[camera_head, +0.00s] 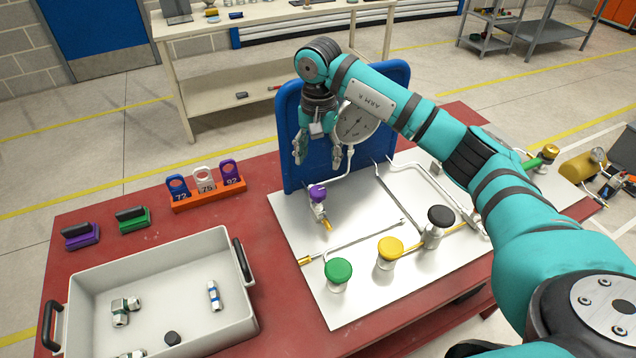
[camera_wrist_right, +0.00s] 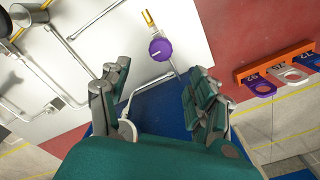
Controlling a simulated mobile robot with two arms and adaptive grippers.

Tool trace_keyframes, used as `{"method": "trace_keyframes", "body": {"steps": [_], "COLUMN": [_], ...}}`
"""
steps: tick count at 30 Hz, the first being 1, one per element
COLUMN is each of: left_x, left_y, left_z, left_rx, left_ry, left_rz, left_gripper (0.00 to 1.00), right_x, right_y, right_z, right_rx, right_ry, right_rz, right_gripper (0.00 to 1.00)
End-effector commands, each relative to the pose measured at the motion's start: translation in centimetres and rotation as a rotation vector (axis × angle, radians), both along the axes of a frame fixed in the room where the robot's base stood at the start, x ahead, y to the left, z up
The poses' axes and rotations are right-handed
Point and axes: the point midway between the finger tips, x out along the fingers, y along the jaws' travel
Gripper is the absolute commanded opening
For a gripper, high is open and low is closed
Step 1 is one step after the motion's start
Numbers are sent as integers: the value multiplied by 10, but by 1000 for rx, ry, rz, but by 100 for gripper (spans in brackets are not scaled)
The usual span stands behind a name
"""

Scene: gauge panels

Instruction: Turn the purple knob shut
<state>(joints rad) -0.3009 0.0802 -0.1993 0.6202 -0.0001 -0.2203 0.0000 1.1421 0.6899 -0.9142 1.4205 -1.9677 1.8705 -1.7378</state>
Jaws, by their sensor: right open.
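The purple knob (camera_head: 317,193) sits on a small metal valve at the left part of the white panel, below the blue backboard. In the right wrist view the purple knob (camera_wrist_right: 160,49) shows from above with a pale line on its top. It lies beyond the fingers, near the middle of the gap. My right gripper (camera_head: 317,160) points down above and behind the knob, in front of the blue backboard (camera_head: 289,130). Its fingers are open and empty, apart from the knob. In the right wrist view the open fingers (camera_wrist_right: 162,85) stand on both sides. My left gripper is out of view.
A round gauge (camera_head: 355,125) is close beside my right gripper, partly behind my arm. Green (camera_head: 338,270), yellow (camera_head: 390,250) and black (camera_head: 440,216) knobs stand on the panel. An orange tag rack (camera_head: 208,200) and grey tray (camera_head: 150,258) are at left.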

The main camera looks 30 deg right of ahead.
Motion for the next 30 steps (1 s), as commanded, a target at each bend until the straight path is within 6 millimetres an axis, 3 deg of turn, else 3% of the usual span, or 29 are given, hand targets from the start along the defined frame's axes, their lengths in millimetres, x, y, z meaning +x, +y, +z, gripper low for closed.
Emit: {"method": "trace_keyframes", "body": {"steps": [9,15,27,30], "left_x": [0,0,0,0], "left_y": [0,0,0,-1], "left_z": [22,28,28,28], "left_rx": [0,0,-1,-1], "left_ry": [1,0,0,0], "left_rz": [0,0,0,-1], "left_gripper": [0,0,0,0], "right_x": [-1,-1,0,0], "right_y": [1,1,1,1], "right_z": [-66,-93,-102,-102], "right_rx": [1,2,1,1], "right_ry": [5,2,-1,-1], "right_rz": [0,0,0,0], "right_gripper": [62,62,62,51]}}
